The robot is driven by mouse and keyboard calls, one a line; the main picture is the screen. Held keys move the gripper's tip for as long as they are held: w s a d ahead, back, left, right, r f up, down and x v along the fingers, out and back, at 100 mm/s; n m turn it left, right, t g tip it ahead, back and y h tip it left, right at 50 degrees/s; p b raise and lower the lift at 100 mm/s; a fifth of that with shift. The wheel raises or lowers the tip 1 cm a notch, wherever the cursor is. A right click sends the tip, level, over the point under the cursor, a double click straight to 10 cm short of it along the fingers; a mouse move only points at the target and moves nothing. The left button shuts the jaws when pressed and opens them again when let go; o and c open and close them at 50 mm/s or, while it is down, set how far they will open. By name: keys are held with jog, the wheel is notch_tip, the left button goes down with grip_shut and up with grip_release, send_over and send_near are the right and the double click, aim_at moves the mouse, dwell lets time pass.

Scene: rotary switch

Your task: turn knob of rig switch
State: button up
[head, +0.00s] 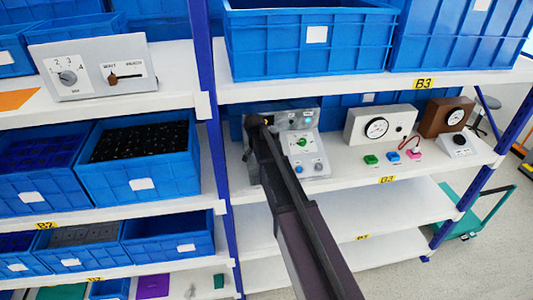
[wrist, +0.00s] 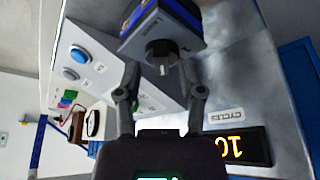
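The rig switch is a dark box with blue sides (wrist: 178,20) on a grey panel in the wrist view. Its dark round knob (wrist: 158,47), with a lighter grip, faces my gripper. My gripper (wrist: 161,72) is open, with one finger on each side of the knob's front end. Gaps show between the fingers and the knob, and I cannot tell whether either touches. In the head view, the grey rig (head: 301,120) stands on the middle shelf. My arm reaches to its left part, hiding the switch and my fingertips there.
The rig also has an orange lit display (wrist: 236,147) and a blue button (wrist: 76,54). A white gauge box (head: 379,124) and several coloured blocks stand to its right. The shelf above holds a large blue crate (head: 309,52). A blue post (head: 207,80) rises at left.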

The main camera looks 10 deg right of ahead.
jog(key=shift+n, duration=0.5)
